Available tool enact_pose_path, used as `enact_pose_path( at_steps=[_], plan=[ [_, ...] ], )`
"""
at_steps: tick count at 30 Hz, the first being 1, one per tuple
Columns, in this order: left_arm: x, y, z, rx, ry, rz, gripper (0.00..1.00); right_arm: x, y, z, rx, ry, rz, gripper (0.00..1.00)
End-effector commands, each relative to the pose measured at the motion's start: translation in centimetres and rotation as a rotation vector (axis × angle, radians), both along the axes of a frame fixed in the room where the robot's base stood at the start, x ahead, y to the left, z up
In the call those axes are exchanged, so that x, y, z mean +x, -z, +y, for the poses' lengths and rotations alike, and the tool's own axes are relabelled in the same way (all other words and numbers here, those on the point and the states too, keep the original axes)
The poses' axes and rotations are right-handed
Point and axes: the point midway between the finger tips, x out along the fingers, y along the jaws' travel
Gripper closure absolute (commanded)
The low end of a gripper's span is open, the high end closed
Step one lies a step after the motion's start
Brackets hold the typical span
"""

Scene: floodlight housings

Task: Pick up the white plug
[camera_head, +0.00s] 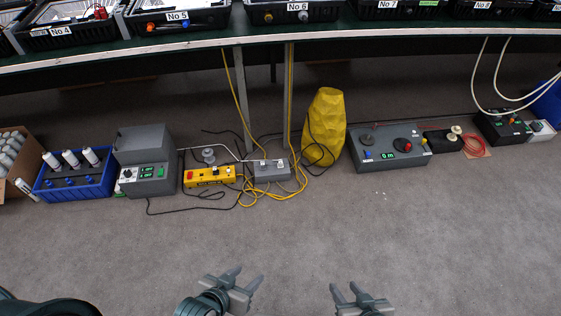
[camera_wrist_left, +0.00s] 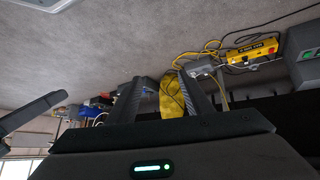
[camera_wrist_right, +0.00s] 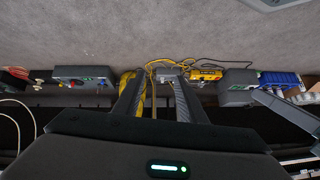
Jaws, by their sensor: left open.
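A grey box (camera_head: 271,171) on the floor under the table bears small whitish pieces (camera_head: 279,163) on its top. One may be the white plug, but they are too small to tell for sure. Yellow and pale cables run to this box. A yellow power strip (camera_head: 209,176) with dark pieces on top lies just left of it. My left gripper (camera_head: 246,276) is open and empty, well in front of the box over bare floor. My right gripper (camera_head: 344,287) is also open and empty, to its right. Both are far from the box.
A grey device (camera_head: 146,160), blue crate (camera_head: 75,178) with white bottles, yellow faceted object (camera_head: 325,127) and grey control box (camera_head: 391,148) line the floor. The table edge (camera_head: 400,38) overhangs behind, with table legs (camera_head: 287,95). The carpet in front is clear.

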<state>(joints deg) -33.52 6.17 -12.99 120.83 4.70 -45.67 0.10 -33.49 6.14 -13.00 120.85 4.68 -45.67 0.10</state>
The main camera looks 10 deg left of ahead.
Motion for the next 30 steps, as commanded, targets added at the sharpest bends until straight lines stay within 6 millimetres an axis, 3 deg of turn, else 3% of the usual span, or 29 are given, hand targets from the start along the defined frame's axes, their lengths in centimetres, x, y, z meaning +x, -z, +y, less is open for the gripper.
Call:
enact_pose_path(
  at_steps=[8, 15, 22, 30],
  plan=[
    [-0.8, 5.8, 2.3, 0.079, -0.020, 0.097, 0.54, -0.8, 5.9, -2.3, -0.079, 0.020, 0.098, 0.62],
    [-3.3, 10.2, 4.4, 0.132, -0.025, 0.168, 0.54, -3.4, 10.3, -4.4, -0.132, 0.025, 0.169, 0.62],
    [-5.0, 12.2, 5.4, 0.156, -0.024, 0.200, 0.54, -5.0, 12.2, -5.4, -0.155, 0.024, 0.201, 0.62],
    [-5.2, 12.6, 5.5, 0.158, -0.024, 0.203, 0.54, -5.2, 12.7, -5.5, -0.158, 0.024, 0.204, 0.62]
  ],
)
